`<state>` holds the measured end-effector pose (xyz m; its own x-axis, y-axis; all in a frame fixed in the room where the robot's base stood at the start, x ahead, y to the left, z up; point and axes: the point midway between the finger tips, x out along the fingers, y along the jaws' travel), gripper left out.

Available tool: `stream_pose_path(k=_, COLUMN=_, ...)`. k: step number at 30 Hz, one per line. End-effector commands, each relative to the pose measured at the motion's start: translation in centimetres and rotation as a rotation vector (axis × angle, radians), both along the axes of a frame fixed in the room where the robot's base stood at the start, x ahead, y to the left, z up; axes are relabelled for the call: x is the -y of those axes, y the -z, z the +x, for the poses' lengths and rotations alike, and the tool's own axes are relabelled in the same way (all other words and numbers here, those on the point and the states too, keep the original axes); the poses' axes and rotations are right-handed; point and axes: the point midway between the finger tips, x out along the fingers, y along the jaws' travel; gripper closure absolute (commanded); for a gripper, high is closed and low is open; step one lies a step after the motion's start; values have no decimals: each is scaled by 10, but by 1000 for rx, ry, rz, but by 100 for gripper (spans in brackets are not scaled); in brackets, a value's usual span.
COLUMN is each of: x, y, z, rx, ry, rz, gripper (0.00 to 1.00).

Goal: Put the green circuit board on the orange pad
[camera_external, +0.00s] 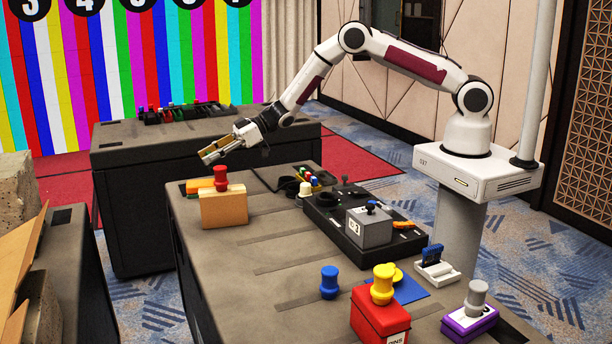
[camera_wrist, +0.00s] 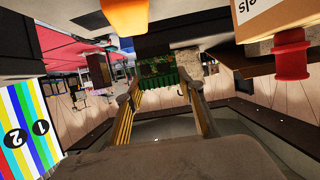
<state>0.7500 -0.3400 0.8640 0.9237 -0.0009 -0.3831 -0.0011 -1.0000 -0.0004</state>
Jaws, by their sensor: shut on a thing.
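My gripper (camera_external: 214,153) hangs above the far left end of the grey table, near the orange pad. In the wrist view its two fingers (camera_wrist: 163,88) are closed on the green circuit board (camera_wrist: 160,72), which shows as a dark green piece between the fingertips. The orange pad (camera_external: 196,185) lies at the table's far left corner, partly hidden behind a cardboard box. An orange surface, likely this pad, shows at the top of the wrist view (camera_wrist: 125,14), apart from the board.
The cardboard box (camera_external: 224,208) with a red knob (camera_external: 221,178) stands beside the pad. A black console (camera_external: 345,225) with a grey box fills the table's middle. A red box (camera_external: 380,315), blue peg (camera_external: 329,282) and purple box (camera_external: 469,323) stand nearer. The left-middle tabletop is clear.

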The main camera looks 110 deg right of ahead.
Motion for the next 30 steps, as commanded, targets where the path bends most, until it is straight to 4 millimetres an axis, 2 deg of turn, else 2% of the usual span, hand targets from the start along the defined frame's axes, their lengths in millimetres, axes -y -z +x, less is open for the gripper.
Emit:
stream_pose_path(k=3, x=0, y=6, z=0, rx=1, ry=0, rz=0, gripper=84)
stream_pose_path(k=15, x=0, y=9, z=0, rx=1, ry=0, rz=0, gripper=84)
stream_pose_path(k=25, x=0, y=38, z=0, rx=-1, ry=0, rz=0, gripper=84)
stream_pose_path(k=30, x=0, y=44, z=0, rx=1, ry=1, rz=0, gripper=84)
